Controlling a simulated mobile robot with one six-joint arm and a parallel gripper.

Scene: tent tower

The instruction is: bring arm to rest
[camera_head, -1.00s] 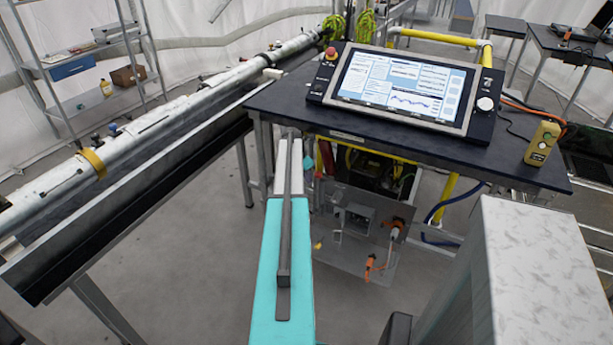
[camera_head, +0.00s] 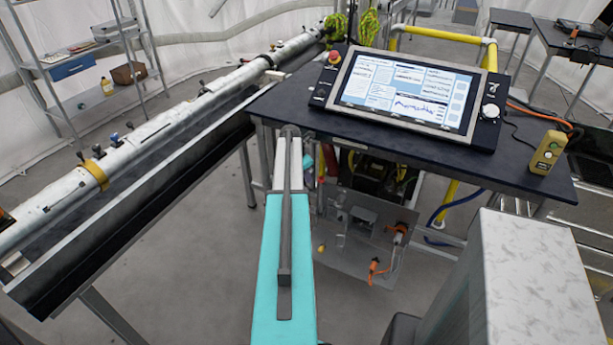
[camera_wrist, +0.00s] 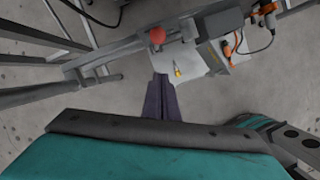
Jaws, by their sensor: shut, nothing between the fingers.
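My gripper (camera_wrist: 162,98) shows in the wrist view as dark fingers, shut with nothing between them. They point away from the camera over the grey floor, beyond a dark edge and a teal part of my own body. In the head view, a teal arm part of mine (camera_head: 270,265) extends forward below the table edge. Its pale far end is near the table's left front corner. I cannot make out the fingertips in that view.
A dark table (camera_head: 400,150) with a touch panel (camera_head: 408,92) and yellow control box (camera_head: 548,152) stands ahead. Below it is a grey plate (camera_head: 350,250) with orange-ended cables. A long pipe (camera_head: 165,125) lies left. Bare floor (camera_head: 185,275) shows between.

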